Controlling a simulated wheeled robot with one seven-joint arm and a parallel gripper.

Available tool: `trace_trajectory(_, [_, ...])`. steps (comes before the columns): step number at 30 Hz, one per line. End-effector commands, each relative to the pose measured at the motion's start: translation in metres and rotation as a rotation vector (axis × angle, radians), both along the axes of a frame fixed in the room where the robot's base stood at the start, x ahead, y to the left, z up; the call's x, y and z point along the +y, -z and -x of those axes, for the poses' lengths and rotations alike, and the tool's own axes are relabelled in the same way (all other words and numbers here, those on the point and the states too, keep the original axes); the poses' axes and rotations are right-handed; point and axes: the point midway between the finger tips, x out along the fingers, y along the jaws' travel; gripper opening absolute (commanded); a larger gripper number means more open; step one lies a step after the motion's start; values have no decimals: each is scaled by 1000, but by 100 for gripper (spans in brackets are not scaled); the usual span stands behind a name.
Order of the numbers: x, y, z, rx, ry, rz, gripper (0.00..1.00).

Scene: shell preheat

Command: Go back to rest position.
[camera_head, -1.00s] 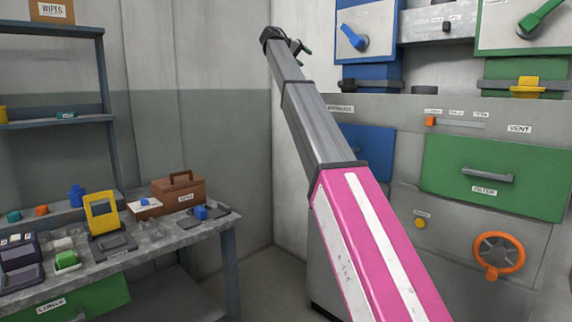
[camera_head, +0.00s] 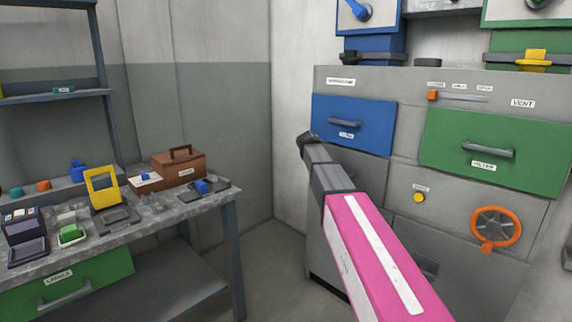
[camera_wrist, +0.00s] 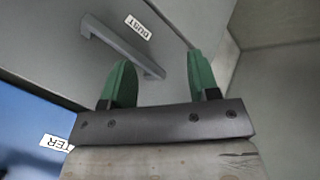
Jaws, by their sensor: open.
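My gripper (camera_wrist: 160,80) shows in the wrist view with two green fingers spread apart and nothing between them. Behind the fingers is a grey drawer front with a bar handle (camera_wrist: 115,45) and a label reading DUST; I cannot tell the distance to it. In the head view my arm reaches up and left in front of the grey cabinet (camera_head: 340,88), its end just below the blue drawer (camera_head: 352,123). The fingers are hidden in that view.
A workbench (camera_head: 190,209) at the left holds a brown toolbox (camera_head: 179,168), a yellow-framed device (camera_head: 102,187) and small items. A green drawer (camera_head: 495,150) and an orange handwheel (camera_head: 496,229) are on the cabinet's right. Floor shows between bench and cabinet.

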Motion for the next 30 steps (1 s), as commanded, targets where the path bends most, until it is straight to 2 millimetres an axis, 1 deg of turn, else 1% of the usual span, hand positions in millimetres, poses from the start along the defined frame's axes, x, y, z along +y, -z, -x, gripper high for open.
trace_trajectory(1, [-7,29,26,26,2,-26,55])
trace_trajectory(3, [-12,62,50,55,2,-65,55])
trace_trajectory(5, [-15,89,72,79,5,-100,55])
trace_trajectory(6, [-18,107,87,96,7,-124,55])
trace_trajectory(8, [-21,132,111,120,13,-160,55])
trace_trajectory(9, [-23,148,126,135,16,-184,55])
trace_trajectory(11, [-25,170,151,158,23,-220,55])
trace_trajectory(12, [-27,184,167,173,29,-245,55])
trace_trajectory(14, [-29,204,193,194,39,-282,55])
trace_trajectory(15, [-30,217,210,209,46,-306,55])
trace_trajectory(17, [-30,234,236,229,57,-344,55])
trace_trajectory(18, [-31,244,253,242,65,-368,55])
trace_trajectory(21, [-31,266,291,270,87,-424,55])
trace_trajectory(24, [-29,280,320,291,104,-468,55])
trace_trajectory(27, [-29,289,338,303,117,-498,55])
trace_trajectory(30, [-28,293,346,308,124,-513,55])
